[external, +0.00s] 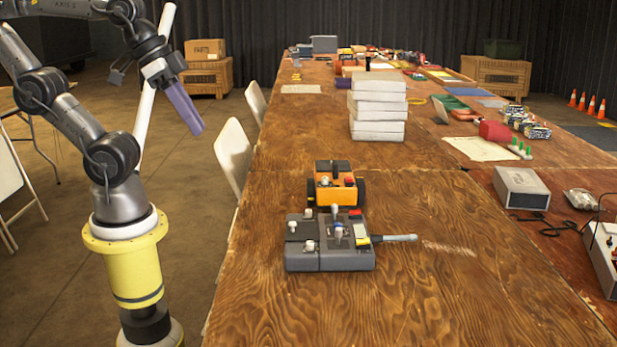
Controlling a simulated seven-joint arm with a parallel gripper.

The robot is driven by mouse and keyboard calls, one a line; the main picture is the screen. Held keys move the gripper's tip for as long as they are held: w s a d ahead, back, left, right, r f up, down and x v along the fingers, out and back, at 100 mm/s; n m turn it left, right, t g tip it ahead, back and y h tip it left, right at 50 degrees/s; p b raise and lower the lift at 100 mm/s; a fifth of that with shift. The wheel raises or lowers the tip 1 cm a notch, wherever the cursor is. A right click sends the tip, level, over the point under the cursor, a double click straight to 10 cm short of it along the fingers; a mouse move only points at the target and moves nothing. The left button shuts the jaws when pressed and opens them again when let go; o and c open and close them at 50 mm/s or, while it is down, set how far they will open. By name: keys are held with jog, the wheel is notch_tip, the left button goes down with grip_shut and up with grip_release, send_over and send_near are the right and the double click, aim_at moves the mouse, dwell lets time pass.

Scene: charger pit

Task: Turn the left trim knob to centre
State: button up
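A dark grey control box (330,262) sits on the near part of the wooden table. Its top carries small pale knobs at the left, including a front one (310,246) and a back one (291,213). An upright stick (338,232) stands near the middle. The view is too small to tell which knob is the left trim knob or where it points. My gripper (196,130), with long purple fingers, hangs in the air to the left of the table, well away from the box. Whether its fingers are apart cannot be made out.
An orange-and-black wheeled vehicle (335,188) stands right behind the box. A grey rod (395,238) sticks out at the box's right. A stack of white blocks (378,108) stands farther back. A grey case (521,188) is at the right. The table's front is clear.

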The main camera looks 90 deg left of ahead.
jog(key=shift+o, duration=0.7)
jog(key=shift+w+r+m, duration=0.1)
jog(key=shift+r+m, duration=0.05)
jog(key=shift+m, duration=0.15)
jog(key=w+a+r+m, duration=0.1)
jog(key=w+r+m, duration=0.1)
jog(key=w+r, duration=0.25)
jog(key=n+g, duration=0.1)
jog(key=g, duration=0.5)
send_over(309, 210)
notch_tip(309, 210, down, 18)
jog(key=f, duration=0.1)
notch_tip(309, 210, down, 13)
jog(key=shift+d+r, duration=0.1)
jog(key=shift+c, duration=0.2)
grip_shut()
